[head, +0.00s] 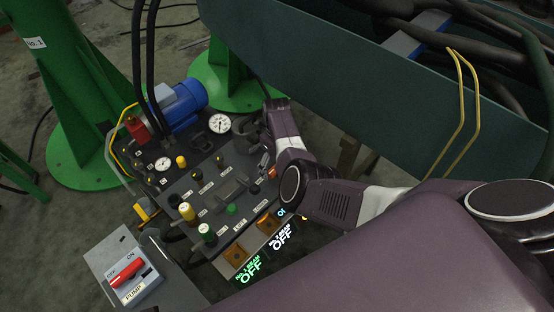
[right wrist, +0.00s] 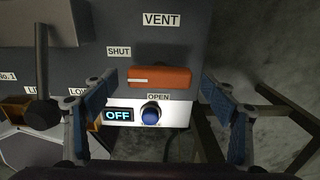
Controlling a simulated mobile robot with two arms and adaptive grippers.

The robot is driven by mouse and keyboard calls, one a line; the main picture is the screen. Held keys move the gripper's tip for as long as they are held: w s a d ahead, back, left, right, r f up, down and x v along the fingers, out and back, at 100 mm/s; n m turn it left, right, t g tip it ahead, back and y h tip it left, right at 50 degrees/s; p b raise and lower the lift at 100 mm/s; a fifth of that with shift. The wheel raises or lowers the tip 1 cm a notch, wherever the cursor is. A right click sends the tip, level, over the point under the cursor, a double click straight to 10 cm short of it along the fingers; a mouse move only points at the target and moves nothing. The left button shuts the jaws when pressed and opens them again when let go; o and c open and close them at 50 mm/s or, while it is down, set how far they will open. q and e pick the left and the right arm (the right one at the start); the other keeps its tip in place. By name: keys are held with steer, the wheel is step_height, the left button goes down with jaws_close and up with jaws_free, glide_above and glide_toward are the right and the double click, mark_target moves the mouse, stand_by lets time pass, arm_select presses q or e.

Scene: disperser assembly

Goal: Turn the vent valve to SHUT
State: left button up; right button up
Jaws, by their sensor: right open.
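The vent valve handle (right wrist: 160,78) is an orange-red bar lying crosswise under the VENT label (right wrist: 161,19) in the right wrist view. A white line marks its left end. The SHUT label (right wrist: 118,51) is above that left end, and the OPEN label (right wrist: 158,97) is just below the bar. My right gripper (right wrist: 158,84) is open, with one blue-padded finger on each side of the handle and a gap at both ends. In the head view my right arm reaches over the panel's right side and partly hides this area. My left gripper is out of view.
A blue button (right wrist: 151,112) and a small OFF display (right wrist: 118,115) sit below the handle. A black lever (right wrist: 42,80) stands left of the left finger. The head view shows gauges (head: 218,123), a pump switch (head: 125,271) and a large green trough (head: 330,75) behind my arm.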

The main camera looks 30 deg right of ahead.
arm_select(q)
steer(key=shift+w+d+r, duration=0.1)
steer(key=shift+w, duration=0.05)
arm_select(e)
step_height(320, 180, up, 12)
stand_by(0.3)
steer(key=shift+f, duration=0.1)
stand_by(0.3)
